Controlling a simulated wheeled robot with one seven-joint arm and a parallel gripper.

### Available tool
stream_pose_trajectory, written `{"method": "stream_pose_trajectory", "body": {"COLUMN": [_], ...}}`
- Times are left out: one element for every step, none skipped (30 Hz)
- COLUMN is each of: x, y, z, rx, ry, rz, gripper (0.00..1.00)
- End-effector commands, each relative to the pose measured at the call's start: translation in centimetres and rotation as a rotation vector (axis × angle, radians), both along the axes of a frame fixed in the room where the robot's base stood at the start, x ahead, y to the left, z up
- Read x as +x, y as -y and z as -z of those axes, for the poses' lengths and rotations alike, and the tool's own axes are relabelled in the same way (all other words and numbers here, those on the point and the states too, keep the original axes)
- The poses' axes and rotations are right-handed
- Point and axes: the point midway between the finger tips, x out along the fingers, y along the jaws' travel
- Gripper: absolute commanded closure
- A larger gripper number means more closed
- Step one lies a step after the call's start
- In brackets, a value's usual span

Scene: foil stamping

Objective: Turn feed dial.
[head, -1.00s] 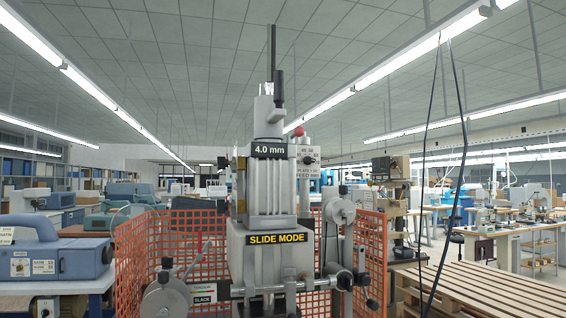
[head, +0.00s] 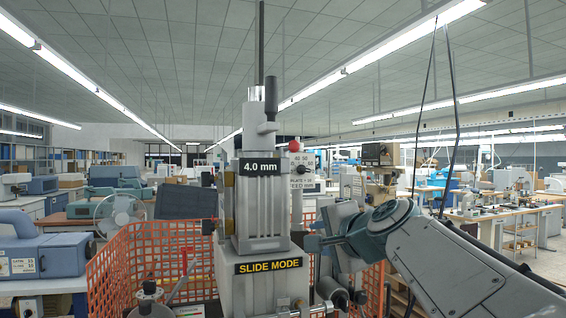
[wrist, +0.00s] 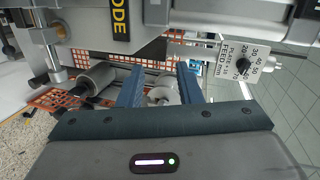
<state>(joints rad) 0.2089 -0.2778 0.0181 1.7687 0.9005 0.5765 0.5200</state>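The feed dial shows in the wrist view as a white plate (wrist: 243,60) marked FEED mm, with a ring of numbers, right of the fingers. Its setting is too small to read. In the head view the FEED plate (head: 302,172) is partly hidden behind the grey stamping machine's column (head: 262,215). My gripper (wrist: 158,73) is open in the wrist view, its two blue fingers apart and to the left of the dial, not touching it. A pale round part (wrist: 163,94) shows between the fingers; I cannot tell its distance. In the head view my arm reaches in from the right.
A SLIDE MODE sign (head: 268,265) and a 4.0 mm display (head: 262,168) are on the machine. A red-topped post (head: 295,146) stands beside the column. Orange mesh fencing (head: 108,275) stands around the machine. A grey roller (wrist: 95,77) lies left of the fingers.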

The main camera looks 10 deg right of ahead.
Motion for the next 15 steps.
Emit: {"method": "stream_pose_trajectory", "body": {"x": [0.7,1.0,1.2,1.4,1.5,1.5,1.6,1.7,1.7,1.8,2.0,2.3,2.6,2.9,3.5], "y": [0.8,1.2,1.6,1.9,2.1,2.4,2.6,2.7,2.8,2.8,2.8,2.8,2.7,2.7,2.6], "z": [-3.6,-5.2,-7.0,-8.1,-9.2,-10.2,-10.9,-11.4,-11.9,-12.1,-12.3,-12.4,-12.4,-12.4,-12.4], "rx": [0.078,0.122,0.175,0.21,0.239,0.273,0.293,0.309,0.324,0.332,0.338,0.342,0.342,0.342,0.342], "ry": [0.053,0.079,0.109,0.129,0.148,0.167,0.178,0.187,0.196,0.199,0.202,0.203,0.203,0.203,0.201], "rz": [0.034,0.05,0.066,0.077,0.086,0.094,0.099,0.104,0.107,0.108,0.108,0.109,0.109,0.11,0.11], "gripper": [0.68,0.68,0.68,0.68,0.68,0.68,0.68,0.68,0.68,0.68,0.68,0.68,0.68,0.68,0.68]}}
